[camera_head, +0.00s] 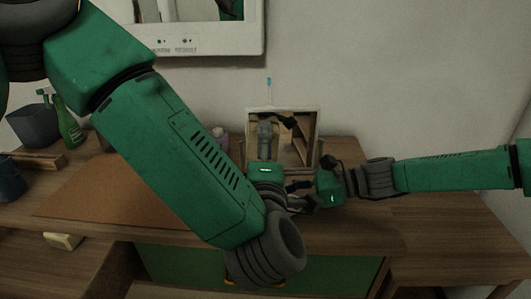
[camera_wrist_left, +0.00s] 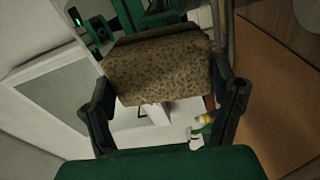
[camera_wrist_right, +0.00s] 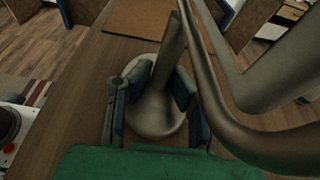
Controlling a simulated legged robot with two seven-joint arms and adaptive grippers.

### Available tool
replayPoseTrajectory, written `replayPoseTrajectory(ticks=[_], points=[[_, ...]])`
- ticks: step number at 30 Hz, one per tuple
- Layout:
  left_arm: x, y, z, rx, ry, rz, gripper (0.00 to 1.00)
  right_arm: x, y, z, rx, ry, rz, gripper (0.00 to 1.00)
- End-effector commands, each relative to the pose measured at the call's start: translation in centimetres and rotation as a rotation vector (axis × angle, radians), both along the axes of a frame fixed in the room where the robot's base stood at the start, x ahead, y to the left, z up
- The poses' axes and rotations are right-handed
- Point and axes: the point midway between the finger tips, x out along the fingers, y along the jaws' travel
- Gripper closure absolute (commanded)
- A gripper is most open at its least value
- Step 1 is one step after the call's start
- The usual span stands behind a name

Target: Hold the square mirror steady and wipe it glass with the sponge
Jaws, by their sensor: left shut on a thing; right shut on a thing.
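The square mirror (camera_head: 312,114) stands on the desk against the wall in the head view, its glass reflecting parts of my arms. In the right wrist view its metal stand (camera_wrist_right: 148,108) shows a round base, an upright post and thick tubing. My right gripper (camera_wrist_right: 152,92) is shut around the stand, a finger on each side of the post. The brown speckled sponge (camera_wrist_left: 160,62) is held between the fingers of my left gripper (camera_wrist_left: 165,92). In the head view the left gripper is in front of the mirror. The sponge is hidden there, and contact with the glass cannot be told.
A brown mat (camera_head: 85,195) covers the left of the desk. A green spray bottle (camera_head: 68,122), a dark bin (camera_head: 34,126) and a dark blue cup (camera_head: 10,178) stand at far left. A white-framed wall mirror (camera_head: 225,47) hangs above. The desk's right end (camera_head: 440,215) is clear.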

Motion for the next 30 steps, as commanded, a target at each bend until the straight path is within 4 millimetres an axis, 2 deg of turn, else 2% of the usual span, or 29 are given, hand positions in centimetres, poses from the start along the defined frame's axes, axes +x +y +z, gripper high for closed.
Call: replayPoseTrajectory(ticks=[5,21,30], points=[[-0.7,-0.1,0.0,0.000,0.000,-0.001,0.32,0.0,0.0,0.0,0.000,0.000,0.000,1.00],[-5.7,-0.6,0.0,0.000,0.000,-0.001,0.32,0.0,0.0,0.1,0.001,0.000,0.000,1.00],[-6.0,-0.6,0.0,0.000,0.000,0.000,0.32,0.0,0.0,0.1,0.001,-0.001,0.000,1.00]])
